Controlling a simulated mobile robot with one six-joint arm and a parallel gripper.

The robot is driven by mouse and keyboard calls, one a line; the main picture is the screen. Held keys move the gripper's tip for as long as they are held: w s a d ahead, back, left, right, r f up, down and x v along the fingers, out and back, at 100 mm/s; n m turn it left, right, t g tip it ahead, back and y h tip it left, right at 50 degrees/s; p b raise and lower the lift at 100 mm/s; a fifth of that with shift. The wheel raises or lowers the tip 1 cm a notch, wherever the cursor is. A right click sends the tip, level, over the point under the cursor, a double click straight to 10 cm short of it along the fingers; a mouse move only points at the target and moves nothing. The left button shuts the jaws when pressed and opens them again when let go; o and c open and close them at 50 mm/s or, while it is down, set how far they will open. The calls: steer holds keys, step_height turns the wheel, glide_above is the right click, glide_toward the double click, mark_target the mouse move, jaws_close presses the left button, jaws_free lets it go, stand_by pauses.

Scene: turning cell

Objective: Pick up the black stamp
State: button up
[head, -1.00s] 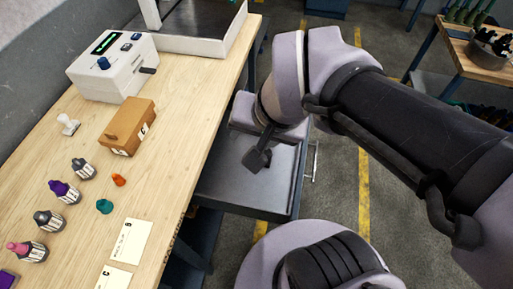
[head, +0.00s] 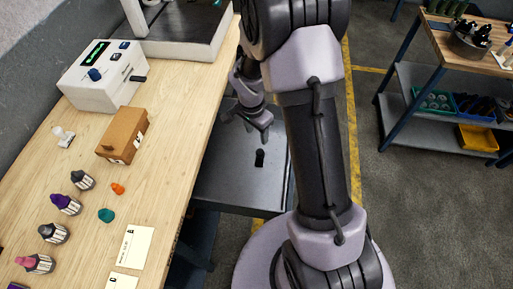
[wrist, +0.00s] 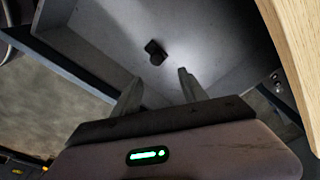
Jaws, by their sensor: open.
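The black stamp (head: 259,158) is a small dark piece lying on the grey drawer or tray (head: 225,185) beside and below the wooden bench. In the wrist view the stamp (wrist: 155,52) lies on the bare grey floor, just beyond my fingertips. My gripper (head: 247,125) is over the tray, up and left of the stamp in the head view. In the wrist view my gripper (wrist: 160,80) is open, with its two fingers apart and nothing between them. The stamp appears apart from both fingers.
The bench (head: 165,165) carries a brown box (head: 121,135), a white device (head: 103,75), several small bottles and paper cards (head: 135,247). The bench edge (wrist: 300,45) rises close on the right in the wrist view. The tray has raised walls (wrist: 73,68). A shelf table stands far right.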

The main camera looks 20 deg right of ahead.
steer(key=b, duration=0.2)
glide_above(260, 151)
steer(key=f, duration=0.6)
steer(key=shift+w+a+f, duration=0.25)
steer(key=shift+w+f, duration=0.1)
steer(key=shift+f, duration=0.05)
steer(key=f, duration=0.2)
steer(key=f+b, duration=0.1)
steer(key=f, duration=0.2)
steer(key=shift+s+d+f+b, duration=0.3)
steer(key=shift+f, duration=0.1)
steer(key=shift+r, duration=0.1)
jaws_close()
